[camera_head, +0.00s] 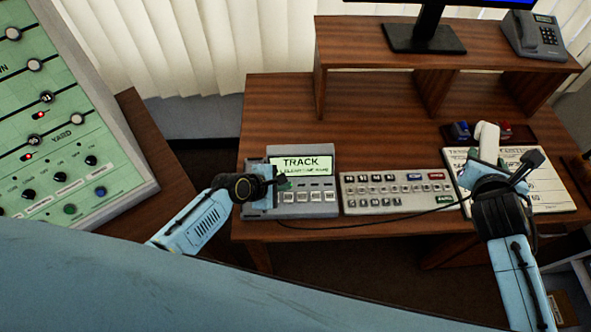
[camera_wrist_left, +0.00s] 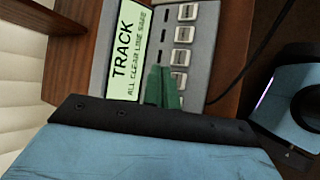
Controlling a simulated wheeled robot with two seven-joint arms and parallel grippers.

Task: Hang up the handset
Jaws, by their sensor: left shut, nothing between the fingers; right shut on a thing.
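A pale handset (camera_head: 487,137) sticks out beyond my right gripper (camera_head: 486,160), which is shut on it above the right part of the desk. The gripper hides its lower part. A thin dark cord runs from near the TRACK telephone unit (camera_head: 318,197) to the right gripper. The unit sits on the desk with a lit screen and a row of keys; it also shows in the left wrist view (camera_wrist_left: 196,60). My left gripper (camera_head: 282,182) is shut and empty over the unit's left part. Its green fingertips (camera_wrist_left: 165,88) show in the left wrist view against the unit. The left gripper hides the unit's left side.
A button panel (camera_head: 395,190) lies right of the unit. A paper sheet (camera_head: 548,190) lies under the right gripper. A raised shelf (camera_head: 360,55) holds a monitor stand (camera_head: 425,38) and a desk phone (camera_head: 533,36). A green control panel (camera_head: 65,150) stands at left.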

